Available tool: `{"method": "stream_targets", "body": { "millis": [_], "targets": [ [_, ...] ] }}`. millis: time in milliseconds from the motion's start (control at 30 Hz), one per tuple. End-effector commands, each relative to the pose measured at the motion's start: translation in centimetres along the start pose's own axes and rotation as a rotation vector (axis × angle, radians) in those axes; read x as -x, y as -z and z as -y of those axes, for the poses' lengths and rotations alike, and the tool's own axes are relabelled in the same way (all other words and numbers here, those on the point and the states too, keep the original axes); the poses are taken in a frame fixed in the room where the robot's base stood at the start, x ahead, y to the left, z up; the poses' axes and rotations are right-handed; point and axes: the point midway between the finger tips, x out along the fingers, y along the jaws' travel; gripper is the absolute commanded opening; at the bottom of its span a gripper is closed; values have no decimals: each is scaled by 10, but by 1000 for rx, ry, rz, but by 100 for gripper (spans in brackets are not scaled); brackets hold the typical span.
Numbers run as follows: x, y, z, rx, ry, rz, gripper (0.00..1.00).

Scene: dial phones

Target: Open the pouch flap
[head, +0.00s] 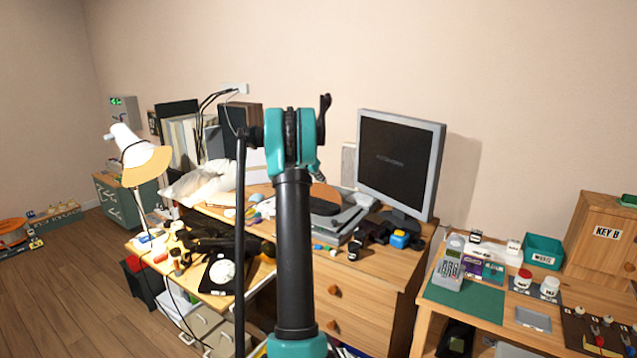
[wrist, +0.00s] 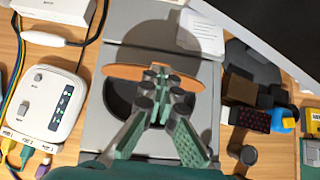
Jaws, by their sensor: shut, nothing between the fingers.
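In the wrist view, a dark round piece (wrist: 119,97), which I take to be the pouch, lies on a grey base (wrist: 105,142). A thin brown oval (wrist: 123,72), apparently its flap, shows above it, narrowed as if tilted up. The brown piece (head: 326,190) also shows in the head view, behind the dark piece (head: 321,207) and partly hidden by my arm. My gripper (wrist: 160,76) is shut and empty, its fingertips over the brown oval in the picture. Contact cannot be told. The gripper's fingers cannot be made out in the head view.
A white box with cables (wrist: 52,103) stands left of the grey base. Dark blocks and a blue item (wrist: 281,120) lie to the right. A monitor (head: 400,160) stands at the back right. The desk is crowded around the base.

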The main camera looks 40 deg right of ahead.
Motion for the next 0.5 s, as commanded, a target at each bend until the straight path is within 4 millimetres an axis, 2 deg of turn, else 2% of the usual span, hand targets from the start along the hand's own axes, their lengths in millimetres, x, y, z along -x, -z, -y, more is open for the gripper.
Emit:
{"method": "stream_targets", "body": {
  "millis": [200, 500],
  "targets": [
    [-12, -16, 0, -1, 0, -25, 0],
    [-24, -29, 0, -1, 1, -23, 0]
  ]
}}
